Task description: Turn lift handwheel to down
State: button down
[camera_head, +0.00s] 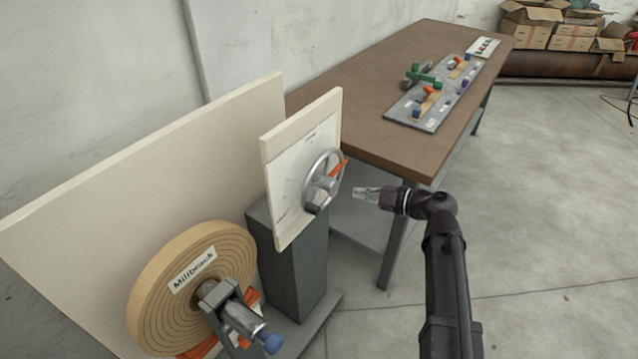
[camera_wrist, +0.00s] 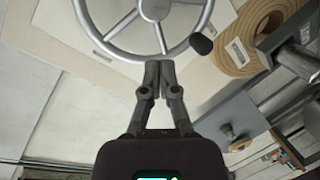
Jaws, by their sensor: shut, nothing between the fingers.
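The grey spoked lift handwheel (camera_head: 323,181) stands on the front of an upright white panel, with an orange pointer (camera_head: 340,169) at its upper right. Its crank knob (camera_head: 313,207) is at the lower part of the rim. In the wrist view the handwheel (camera_wrist: 110,47) fills the top, and its dark knob (camera_wrist: 201,43) sits right of my fingertips. My gripper (camera_head: 359,193) is to the right of the wheel, pointing at it, with a small gap in the head view. In the wrist view my gripper (camera_wrist: 159,65) is shut and empty, its tips by the lower rim; contact cannot be told.
The white panel (camera_head: 275,150) stands on a dark green pedestal (camera_head: 287,262). A wound roll labelled Millbrack (camera_head: 160,300) is at lower left. A brown workbench (camera_head: 400,60) with a grey fixture board (camera_head: 400,112) stands behind. Open floor (camera_head: 560,220) lies to the right.

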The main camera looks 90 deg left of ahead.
notch_tip(320, 180, up, 9)
jog(key=s+d+m+t+h+p, duration=0.1)
jog(key=m+t+h+p, duration=0.3)
jog(key=m+p, duration=0.8)
jog(key=shift+s+d+h+p, duration=0.15)
jog(key=shift+s+h+p, duration=0.5)
jog(key=shift+p, duration=1.4)
jog(key=shift+s+f+y, duration=0.15)
jog(key=shift+s+y, duration=0.1)
jog(key=shift+s, duration=0.05)
jog(key=b, duration=0.7)
send_over(310, 203)
jog(key=w, duration=0.3)
jog(key=f, duration=0.7)
jog(key=shift+s+a, duration=0.15)
jog(key=shift+a, duration=0.05)
jog(key=shift+s+d+f+b, duration=0.15)
jog(key=shift+d+f+b, duration=0.1)
jog(key=shift+f+b, duration=0.65)
jog(key=shift+s+d+f+b, duration=0.2)
jog(key=shift+f+b, duration=0.55)
jog(key=shift+b, duration=0.25)
jog(key=shift+d+f, duration=0.1)
jog(key=shift+f, duration=0.05)
jog(key=shift+f+t+y, duration=0.3)
jog(key=shift+t+y, duration=0.1)
jog(key=shift+t, duration=0.1)
